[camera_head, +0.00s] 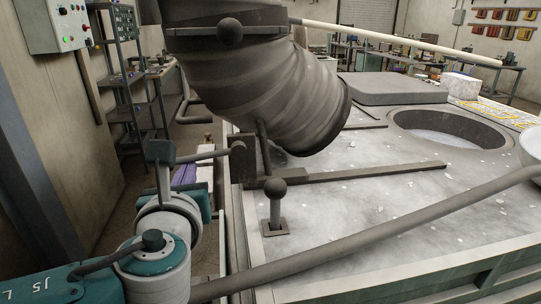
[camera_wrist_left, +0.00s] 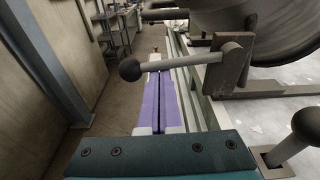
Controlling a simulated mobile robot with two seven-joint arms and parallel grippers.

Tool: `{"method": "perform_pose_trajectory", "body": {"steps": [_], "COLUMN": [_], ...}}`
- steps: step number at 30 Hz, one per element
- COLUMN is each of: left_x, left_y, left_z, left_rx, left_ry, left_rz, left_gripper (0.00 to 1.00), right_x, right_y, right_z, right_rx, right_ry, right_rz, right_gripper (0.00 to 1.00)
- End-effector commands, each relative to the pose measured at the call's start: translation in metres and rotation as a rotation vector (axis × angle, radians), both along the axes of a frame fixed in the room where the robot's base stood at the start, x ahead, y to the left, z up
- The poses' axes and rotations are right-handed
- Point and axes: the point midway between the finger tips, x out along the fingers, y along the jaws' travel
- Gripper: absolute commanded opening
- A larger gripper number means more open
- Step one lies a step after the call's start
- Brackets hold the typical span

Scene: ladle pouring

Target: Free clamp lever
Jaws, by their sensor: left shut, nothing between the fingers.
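The clamp lever is a grey rod with a dark ball knob (camera_wrist_left: 130,69), fixed to an upright bracket (camera_wrist_left: 226,62) at the table's left edge. In the head view its rod (camera_head: 213,153) runs left from the bracket (camera_head: 243,156), and its knob end is hidden behind my left wrist. My left gripper (camera_head: 187,171) has purple fingers, shut and empty, pointing away alongside the table. In the left wrist view the shut fingers (camera_wrist_left: 158,92) lie just right of the knob, with the rod crossing in front of their far part. Contact cannot be told. My right gripper is out of view.
A big grey bent pipe (camera_head: 260,85) hangs over the table (camera_head: 370,200). A short ball-topped post (camera_head: 276,205) stands near its left edge. A long grey pole (camera_head: 390,237) crosses the front. A round opening (camera_head: 450,138) is at right. A shelf rack (camera_head: 128,75) stands at left.

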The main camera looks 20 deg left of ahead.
Motion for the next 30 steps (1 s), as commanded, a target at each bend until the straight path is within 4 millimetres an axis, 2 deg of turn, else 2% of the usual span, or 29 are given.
{"method": "perform_pose_trajectory", "body": {"steps": [1, 6, 15, 25, 30], "left_x": [0.0, -0.001, 0.0, 0.004, 0.006], "left_y": [0.001, 0.002, 0.001, -0.006, -0.009], "left_z": [0.01, 0.025, 0.048, 0.065, 0.07], "left_rx": [0.028, 0.151, 0.395, 0.614, 0.638], "left_ry": [0.015, 0.092, 0.24, 0.374, 0.389], "left_rz": [0.001, 0.001, 0.001, 0.0, -0.001], "left_gripper": [0.0, 0.0, 0.0, 0.0, 0.0], "right_x": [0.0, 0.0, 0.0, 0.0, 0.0], "right_y": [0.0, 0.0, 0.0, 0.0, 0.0], "right_z": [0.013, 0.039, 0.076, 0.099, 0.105], "right_rx": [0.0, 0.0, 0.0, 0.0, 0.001], "right_ry": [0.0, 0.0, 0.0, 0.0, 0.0], "right_rz": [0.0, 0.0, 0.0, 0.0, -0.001], "right_gripper": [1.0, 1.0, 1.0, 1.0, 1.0]}}
